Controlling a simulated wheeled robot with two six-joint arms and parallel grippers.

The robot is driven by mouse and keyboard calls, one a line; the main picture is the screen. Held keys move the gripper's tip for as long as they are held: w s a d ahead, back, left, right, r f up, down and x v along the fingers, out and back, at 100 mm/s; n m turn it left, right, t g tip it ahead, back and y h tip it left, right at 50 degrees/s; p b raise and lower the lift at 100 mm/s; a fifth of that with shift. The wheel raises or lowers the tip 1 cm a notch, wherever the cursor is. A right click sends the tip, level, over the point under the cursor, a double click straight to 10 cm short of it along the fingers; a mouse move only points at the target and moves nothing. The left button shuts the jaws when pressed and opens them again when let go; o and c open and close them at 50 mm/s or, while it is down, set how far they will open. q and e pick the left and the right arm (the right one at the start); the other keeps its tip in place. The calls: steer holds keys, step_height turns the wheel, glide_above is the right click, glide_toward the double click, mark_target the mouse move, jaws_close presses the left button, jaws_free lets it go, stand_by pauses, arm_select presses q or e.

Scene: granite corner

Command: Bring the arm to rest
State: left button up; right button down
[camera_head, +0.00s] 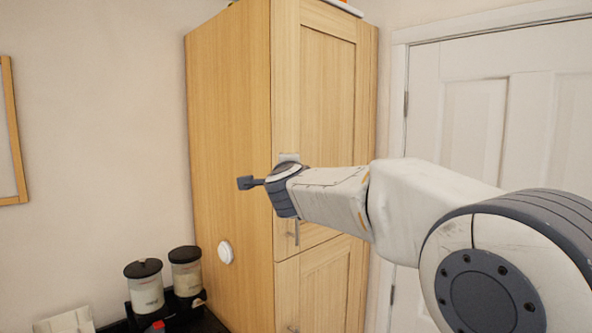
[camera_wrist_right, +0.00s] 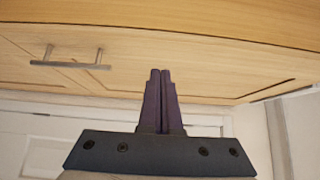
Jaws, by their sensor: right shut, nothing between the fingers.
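My right arm reaches in from the right in the head view, stretched out in front of a tall wooden cabinet (camera_head: 231,130). My right gripper (camera_head: 246,183) shows at the arm's far end, pointing left. In the right wrist view the right gripper (camera_wrist_right: 160,75) has its two dark fingers together with nothing between them. The fingertips overlap the cabinet front in that view; I cannot tell how close they are to it. My left gripper is not in the head view.
A white panelled door (camera_head: 474,125) stands at the right behind my arm. Two lidded jars, one of them a clear jar (camera_head: 146,295), stand at lower left beside the cabinet. A metal handle (camera_wrist_right: 70,62) sticks out from the cabinet front. A round white disc (camera_head: 225,252) is on the cabinet's side.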

steer(key=s+a, duration=0.2)
steer(key=a, duration=0.4)
steer(key=s+d+f+n+g+y, duration=0.1)
steer(key=s+d+f+n+g, duration=0.2)
steer(key=f, duration=0.5)
steer(key=s+d+f+n+g+y, duration=0.1)
steer(key=d+f+n+g, duration=0.15)
steer(key=f+n, duration=0.5)
steer(key=s+d+f+n+g+y, duration=0.1)
steer(key=s+d+f+n, duration=0.15)
steer(key=f, duration=0.75)
steer(key=s+d+f+n+g+h, duration=0.1)
steer(key=s+d+f+n+g, duration=0.25)
steer(key=s+d+f, duration=0.45)
steer(key=s+d+f+n+g+h, duration=0.15)
steer(key=s+d+f+g, duration=0.3)
steer(key=s+f, duration=0.75)
steer(key=s+a+f+n+g+y+b, duration=0.1)
steer(key=s+a+f+n+g+b, duration=0.2)
steer(key=s+a+n+b, duration=0.5)
steer(key=s+a+b, duration=0.4)
steer(key=s+a, duration=0.3)
steer(key=s, duration=0.1)
steer(key=shift+b, duration=0.4)
steer(key=shift+w+f+g+y, duration=0.1)
steer(key=shift+g+y, duration=0.15)
